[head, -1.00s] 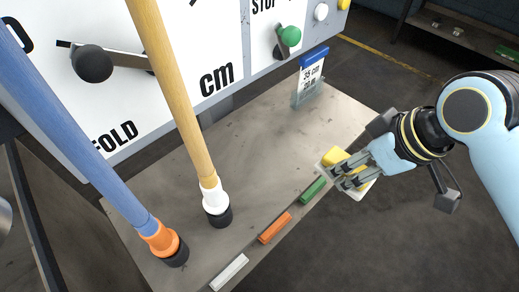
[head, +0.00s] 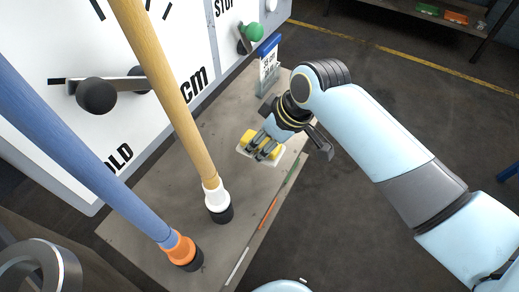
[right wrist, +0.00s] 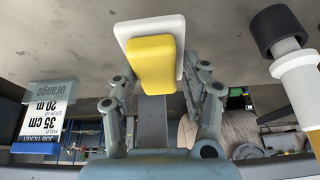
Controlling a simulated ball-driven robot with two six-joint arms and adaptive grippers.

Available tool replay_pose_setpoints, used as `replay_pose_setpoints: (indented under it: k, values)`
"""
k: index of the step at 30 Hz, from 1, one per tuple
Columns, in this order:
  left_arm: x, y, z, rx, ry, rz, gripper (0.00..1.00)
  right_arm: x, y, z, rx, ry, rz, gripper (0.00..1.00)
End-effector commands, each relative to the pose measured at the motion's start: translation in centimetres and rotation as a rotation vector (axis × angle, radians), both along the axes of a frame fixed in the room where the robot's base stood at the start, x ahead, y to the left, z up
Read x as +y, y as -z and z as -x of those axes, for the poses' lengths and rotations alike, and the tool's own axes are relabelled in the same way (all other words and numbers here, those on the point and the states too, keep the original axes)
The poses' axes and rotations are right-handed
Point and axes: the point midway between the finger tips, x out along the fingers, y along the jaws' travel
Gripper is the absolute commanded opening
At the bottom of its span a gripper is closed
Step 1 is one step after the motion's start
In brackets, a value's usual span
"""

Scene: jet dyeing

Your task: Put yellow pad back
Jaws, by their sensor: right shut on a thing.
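The yellow pad (head: 248,138) has a white plate (head: 270,160) on its far side from the gripper. My right gripper (head: 262,147) is shut on the pad over the grey table. In the right wrist view the yellow pad (right wrist: 152,62) sits between the fingers (right wrist: 160,82), with the white plate (right wrist: 135,28) behind it. Whether the plate touches the table is hard to tell. My left gripper is not in view.
A yellow pole (head: 165,85) and a blue pole (head: 85,150) stand left of the gripper. A job ticket stand (head: 268,62) is behind it. Green, orange and white strips line the table edge (head: 266,215). A dial panel (head: 140,105) borders the table's left side. Bare table lies around the pad.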

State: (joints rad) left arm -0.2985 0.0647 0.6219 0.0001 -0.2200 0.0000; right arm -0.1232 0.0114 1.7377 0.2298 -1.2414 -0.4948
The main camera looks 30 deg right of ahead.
Motion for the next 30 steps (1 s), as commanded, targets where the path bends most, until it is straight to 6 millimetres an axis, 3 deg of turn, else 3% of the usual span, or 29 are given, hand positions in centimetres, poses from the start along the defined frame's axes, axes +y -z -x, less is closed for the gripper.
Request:
replay_pose_setpoints:
  k: [5,12,23,24,29,30]
  values:
    - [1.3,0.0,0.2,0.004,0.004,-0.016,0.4,0.2,1.0,-1.0,0.001,-0.001,0.002,0.12]
    - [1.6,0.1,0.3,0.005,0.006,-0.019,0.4,0.2,4.4,-0.9,0.002,0.0,0.001,0.12]
    - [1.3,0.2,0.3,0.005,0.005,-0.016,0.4,0.2,4.8,-0.9,0.001,-0.001,0.001,0.12]
    - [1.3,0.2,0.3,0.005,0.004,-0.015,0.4,0.2,4.9,-0.9,0.002,-0.001,0.001,0.5]
    - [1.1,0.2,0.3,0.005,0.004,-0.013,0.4,0.2,4.8,-0.9,0.0,-0.001,0.002,0.7]
    - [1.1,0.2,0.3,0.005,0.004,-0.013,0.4,0.2,4.8,-0.9,0.0,-0.001,0.002,0.71]
